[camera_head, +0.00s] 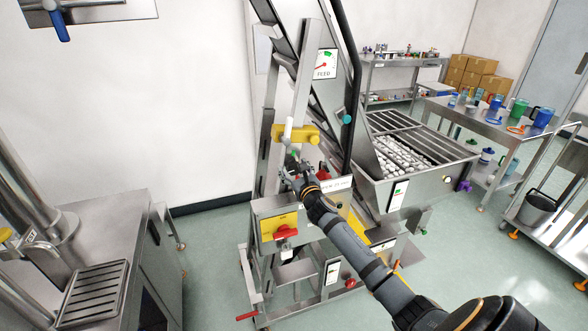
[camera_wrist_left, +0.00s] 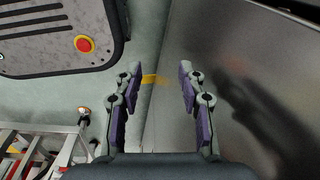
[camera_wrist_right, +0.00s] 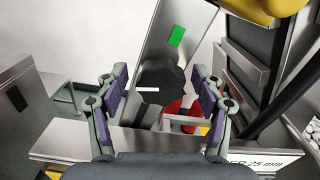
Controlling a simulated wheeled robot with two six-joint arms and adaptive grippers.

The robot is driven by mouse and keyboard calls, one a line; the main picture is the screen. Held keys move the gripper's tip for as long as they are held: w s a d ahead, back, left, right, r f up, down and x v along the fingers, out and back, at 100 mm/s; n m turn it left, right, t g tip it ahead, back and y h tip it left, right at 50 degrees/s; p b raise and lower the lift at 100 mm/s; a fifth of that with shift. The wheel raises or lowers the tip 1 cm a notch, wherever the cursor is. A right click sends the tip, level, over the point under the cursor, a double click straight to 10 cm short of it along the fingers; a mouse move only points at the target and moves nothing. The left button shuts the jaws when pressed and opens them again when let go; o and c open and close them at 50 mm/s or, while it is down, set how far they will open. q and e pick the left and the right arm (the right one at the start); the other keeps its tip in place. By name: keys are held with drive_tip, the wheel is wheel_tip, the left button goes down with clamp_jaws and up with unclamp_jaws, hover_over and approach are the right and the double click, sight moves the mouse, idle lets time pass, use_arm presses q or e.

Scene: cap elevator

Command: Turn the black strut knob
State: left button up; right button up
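The black strut knob (camera_wrist_right: 161,82) is a dark, lobed knob with a white mark, in the middle of the right wrist view. It sits on a steel strut (camera_wrist_right: 179,22) with a green label. My right gripper (camera_wrist_right: 160,88) is open, with one finger on each side of the knob and a gap showing on both sides. In the head view my right gripper (camera_head: 296,178) is at the strut of the elevator and hides the knob. My left gripper (camera_wrist_left: 160,75) is open and empty, beside a steel panel; it does not show in the head view.
A yellow block (camera_head: 296,134) crosses the strut above my right gripper. A red handle (camera_head: 285,232) on a yellow plate is below it. A hopper of white caps (camera_head: 400,158) stands to the right. A steel counter (camera_head: 110,215) is at left, with open floor between.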

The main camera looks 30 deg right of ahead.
drive_tip(key=c, duration=1.1)
